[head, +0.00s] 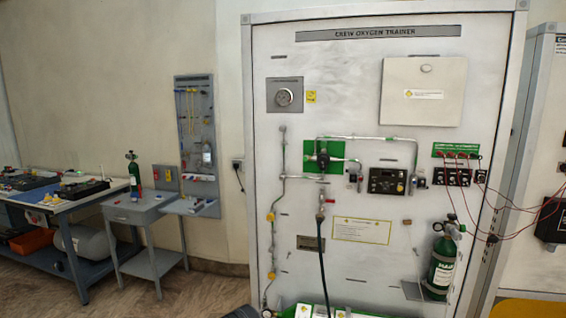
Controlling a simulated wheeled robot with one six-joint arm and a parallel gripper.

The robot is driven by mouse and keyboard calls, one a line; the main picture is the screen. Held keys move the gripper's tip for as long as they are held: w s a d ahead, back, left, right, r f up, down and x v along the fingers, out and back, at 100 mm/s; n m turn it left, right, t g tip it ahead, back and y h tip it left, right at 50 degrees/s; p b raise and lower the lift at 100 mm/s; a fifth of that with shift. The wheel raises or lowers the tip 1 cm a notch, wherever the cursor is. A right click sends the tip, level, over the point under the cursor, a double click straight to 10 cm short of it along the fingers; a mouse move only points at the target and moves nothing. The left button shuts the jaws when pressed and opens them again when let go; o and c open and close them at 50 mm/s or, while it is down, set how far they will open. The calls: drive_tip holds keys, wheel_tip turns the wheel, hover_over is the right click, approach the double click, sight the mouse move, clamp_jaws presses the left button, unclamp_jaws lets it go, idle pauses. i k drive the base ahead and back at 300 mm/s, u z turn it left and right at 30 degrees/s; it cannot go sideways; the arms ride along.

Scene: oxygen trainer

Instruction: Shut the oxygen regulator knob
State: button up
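The white panel labelled "Crew Oxygen Trainer" (470,90) stands upright in front of me. A black control box (387,181) with small knobs or switches sits at its middle right. A dark round fitting with a knob-like part (322,158) sits on a green plate (337,149) left of it, joined to metal pipes. I cannot tell for sure which one is the oxygen regulator knob, nor its setting. A green oxygen cylinder (442,268) with a valve on top stands on a small shelf at the lower right. My gripper is not in view.
A dark hose (321,245) hangs down the panel. Red cables (468,180) run from a small connector block to the right. A grey side table (145,210) with a small green cylinder (133,172) and a workbench (70,200) stand at left. Floor (190,295) shows clear at lower left.

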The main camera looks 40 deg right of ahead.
sight(322, 162)
drive_tip(key=u, duration=0.1)
drive_tip(key=i, duration=0.85)
drive_tip(key=z, duration=0.9)
drive_tip(key=i, duration=0.65)
drive_tip(key=z, duration=0.7)
